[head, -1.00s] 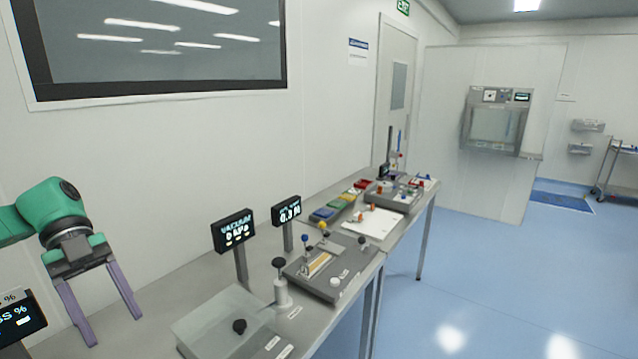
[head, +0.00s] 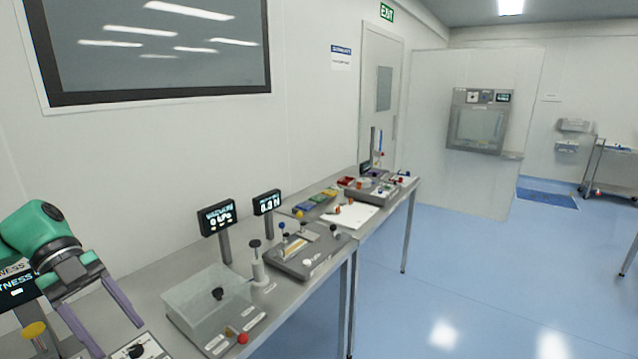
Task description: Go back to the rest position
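My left gripper (head: 112,325) shows at the lower left in the head view, at the end of a green arm. Its two purple fingers point down and are spread apart, with nothing seen between them. It hangs at the left end of the bench, in front of a dark display and near a small device with a black knob (head: 136,350). My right gripper is out of view.
A long metal bench (head: 318,295) runs away along the wall. It carries a clear box (head: 205,292), two small displays (head: 218,216), a grey fixture (head: 306,250) and coloured trays further back. The blue floor (head: 470,270) to the right is clear. A wheeled cart (head: 610,165) stands far right.

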